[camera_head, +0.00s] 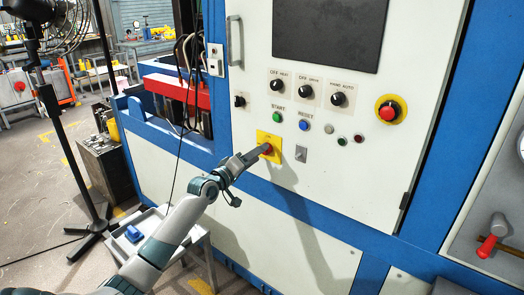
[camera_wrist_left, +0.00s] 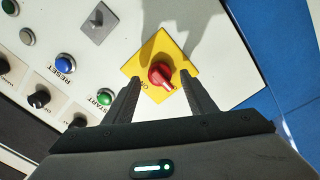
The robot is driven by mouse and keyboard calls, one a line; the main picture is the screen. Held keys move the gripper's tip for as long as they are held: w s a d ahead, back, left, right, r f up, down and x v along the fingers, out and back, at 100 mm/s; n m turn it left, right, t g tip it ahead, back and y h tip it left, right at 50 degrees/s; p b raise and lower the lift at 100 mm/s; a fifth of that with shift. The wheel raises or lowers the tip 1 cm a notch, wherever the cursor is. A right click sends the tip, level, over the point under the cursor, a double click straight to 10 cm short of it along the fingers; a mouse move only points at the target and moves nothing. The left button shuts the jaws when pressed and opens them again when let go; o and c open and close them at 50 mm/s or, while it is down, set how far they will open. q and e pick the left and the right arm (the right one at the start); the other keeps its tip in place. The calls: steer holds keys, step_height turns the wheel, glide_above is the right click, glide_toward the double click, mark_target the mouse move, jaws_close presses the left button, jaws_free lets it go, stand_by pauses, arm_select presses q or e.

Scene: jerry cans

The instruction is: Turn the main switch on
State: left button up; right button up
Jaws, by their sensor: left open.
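The main switch is a red rotary knob (camera_wrist_left: 161,76) on a yellow square plate (camera_head: 274,140), low on the white panel of the machine. In the left wrist view the yellow plate (camera_wrist_left: 180,49) lies just ahead of my fingers, and the red knob sits between the two fingertips. My left gripper (camera_head: 262,152) is open and reaches the plate from the lower left. In the left wrist view its two dark fingers (camera_wrist_left: 163,85) stand apart on either side of the knob. I cannot tell whether they touch it. My right gripper is not in view.
Above the switch are a green START button (camera_head: 278,117), a blue RESET button (camera_head: 304,126) and several black selector knobs. A red emergency stop (camera_head: 388,111) is at the right. A small toggle (camera_head: 301,155) sits beside the plate. A tray (camera_head: 150,225) stands under my left arm.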

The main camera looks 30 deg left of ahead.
arm_select(q)
steer(key=shift+w+d, duration=0.1)
steer(key=shift+w, duration=1.5)
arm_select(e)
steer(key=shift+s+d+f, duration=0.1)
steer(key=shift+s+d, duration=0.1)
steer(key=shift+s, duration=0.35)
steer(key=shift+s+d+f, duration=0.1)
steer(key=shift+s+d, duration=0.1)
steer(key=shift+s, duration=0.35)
arm_select(q)
steer(key=c, duration=1)
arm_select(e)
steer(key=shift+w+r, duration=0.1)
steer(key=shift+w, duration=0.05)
